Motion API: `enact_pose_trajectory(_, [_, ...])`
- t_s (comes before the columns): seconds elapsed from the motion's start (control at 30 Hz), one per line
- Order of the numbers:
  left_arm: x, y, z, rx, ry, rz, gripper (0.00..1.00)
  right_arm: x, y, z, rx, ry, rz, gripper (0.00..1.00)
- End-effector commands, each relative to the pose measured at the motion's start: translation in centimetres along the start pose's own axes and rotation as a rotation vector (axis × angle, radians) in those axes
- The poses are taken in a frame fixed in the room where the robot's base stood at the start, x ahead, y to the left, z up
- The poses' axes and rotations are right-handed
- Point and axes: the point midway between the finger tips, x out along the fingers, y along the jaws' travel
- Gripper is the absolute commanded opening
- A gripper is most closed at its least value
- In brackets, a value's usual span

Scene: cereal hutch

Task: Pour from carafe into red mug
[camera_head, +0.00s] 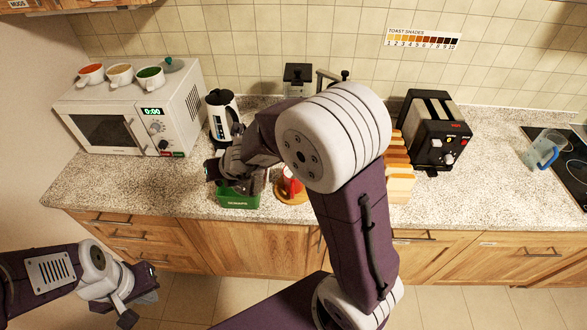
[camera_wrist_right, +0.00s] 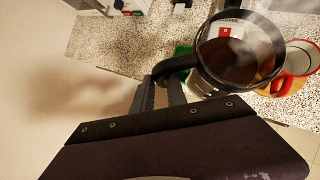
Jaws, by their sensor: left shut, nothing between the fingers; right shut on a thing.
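The glass carafe (camera_wrist_right: 208,80) with a black rim and handle holds dark, steaming liquid in the right wrist view. My right gripper (camera_wrist_right: 163,88) is shut on its handle. The red mug (camera_wrist_right: 281,85), pale inside, stands just right of the carafe there. In the head view the red mug (camera_head: 291,187) sits on a round wooden coaster (camera_head: 299,201), partly hidden by my right arm. I see no stream between carafe and mug. In the head view my right arm mostly hides the carafe. My left gripper (camera_head: 152,284) is shut and empty in front of the counter.
A green box (camera_head: 238,198) stands left of the mug. A white-and-black kettle (camera_head: 221,113) is behind it. A microwave (camera_head: 130,112) with several mugs on top is at left. Bread slices (camera_head: 400,183), a toaster (camera_head: 433,133) and a blue-handled jug (camera_head: 543,148) are at right.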

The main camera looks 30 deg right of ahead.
Motion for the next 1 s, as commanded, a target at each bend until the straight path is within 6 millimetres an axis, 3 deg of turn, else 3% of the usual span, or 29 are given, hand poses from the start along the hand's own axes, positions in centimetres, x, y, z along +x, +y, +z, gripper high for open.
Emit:
enact_pose_trajectory(0.6, [-3.0,0.1,-0.3,0.000,0.000,0.000,0.00,-1.5,-0.8,1.3,0.067,-0.004,0.085,0.00])
enact_pose_trajectory(1.0, [-4.8,0.1,-0.5,0.000,0.000,0.000,0.00,-1.8,-2.5,1.5,0.148,-0.004,0.183,0.00])
